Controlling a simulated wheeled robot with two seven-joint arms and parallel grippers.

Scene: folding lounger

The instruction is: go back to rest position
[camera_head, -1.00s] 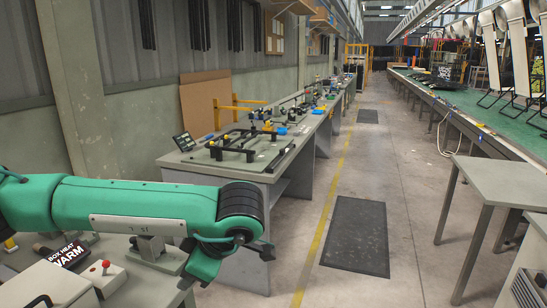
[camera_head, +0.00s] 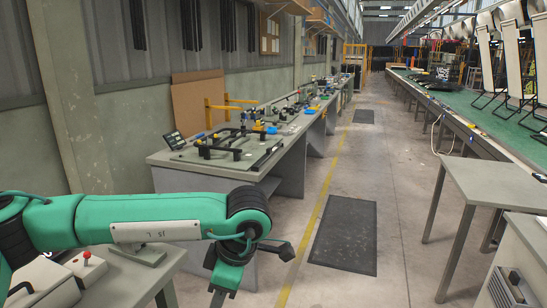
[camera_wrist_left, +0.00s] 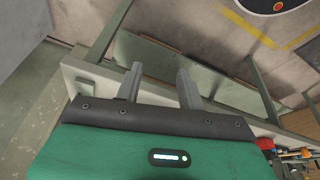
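My left arm (camera_head: 150,222), green with black joint covers, comes in from the left in the head view and bends down at its right end. Its gripper is below the head picture. In the left wrist view my left gripper (camera_wrist_left: 160,86) shows two grey fingers standing apart with nothing between them. They are over the edge of a grey bench. My right arm and right gripper are not in view.
A workbench (camera_head: 190,165) with fixtures runs along the left wall. A small machine with a red button (camera_head: 87,255) stands at lower left. A grey table (camera_head: 490,183) is at right. The aisle with a dark mat (camera_head: 345,235) is free.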

